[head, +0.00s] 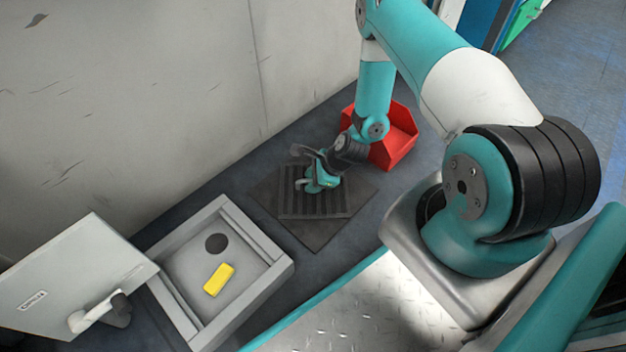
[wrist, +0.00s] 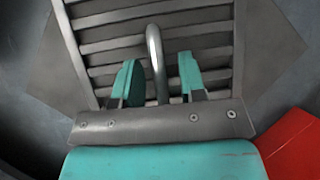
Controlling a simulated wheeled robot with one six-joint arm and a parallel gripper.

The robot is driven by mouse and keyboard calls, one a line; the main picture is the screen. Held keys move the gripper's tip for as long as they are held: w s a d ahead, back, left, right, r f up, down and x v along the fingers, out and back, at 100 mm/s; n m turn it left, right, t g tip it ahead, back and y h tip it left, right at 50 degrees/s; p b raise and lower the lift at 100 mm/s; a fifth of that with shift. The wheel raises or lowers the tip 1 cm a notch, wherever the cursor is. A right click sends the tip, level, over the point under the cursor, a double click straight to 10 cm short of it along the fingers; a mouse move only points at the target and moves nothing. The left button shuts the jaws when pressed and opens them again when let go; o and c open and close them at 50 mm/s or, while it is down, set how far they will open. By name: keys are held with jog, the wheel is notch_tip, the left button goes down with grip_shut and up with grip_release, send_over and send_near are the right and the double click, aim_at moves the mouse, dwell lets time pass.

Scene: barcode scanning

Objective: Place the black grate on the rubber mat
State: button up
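The black grate (head: 313,206), dark and slatted, appears to lie on the dark rubber mat (head: 318,236), turned at an angle to it, with mat corners showing around it. In the wrist view the grate (wrist: 205,43) fills the middle, and the mat (wrist: 268,48) shows at both sides. A curved metal handle (wrist: 154,50) rises from the grate. My gripper (head: 312,184) is low over the grate. In the wrist view its teal fingers (wrist: 158,82) are open on either side of the handle, with gaps to both.
A red bin (head: 395,140) stands close behind and right of the mat. A grey open box (head: 270,278) with a yellow block (head: 218,280) and a dark disc (head: 216,243) is at front left. Its white lid (head: 75,275) stands open. A wall (head: 170,90) runs along the back.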

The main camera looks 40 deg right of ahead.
jog(key=shift+r, duration=0.1)
jog(key=p+v, duration=0.7)
jog(key=v, duration=0.5)
notch_tip(320, 180, up, 14)
jog(key=n+g, duration=0.1)
jog(key=n, duration=0.7)
send_over(308, 181)
jog(key=s+a+r+n+g+y, duration=0.1)
jog(key=a+r+n, duration=0.55)
jog(key=r, duration=0.35)
jog(key=s+a+r+n+g, duration=0.1)
jog(key=s+a+r+n, duration=0.3)
jog(key=s+r+n, duration=0.4)
jog(key=s+a+r+n+g+h, duration=0.1)
jog(key=s+a+r+n, duration=0.4)
jog(key=s+r+n, duration=0.4)
jog(key=s+r, duration=0.1)
jog(key=s, duration=0.1)
jog(key=shift+s, duration=0.35)
jog(key=shift+r, duration=0.1)
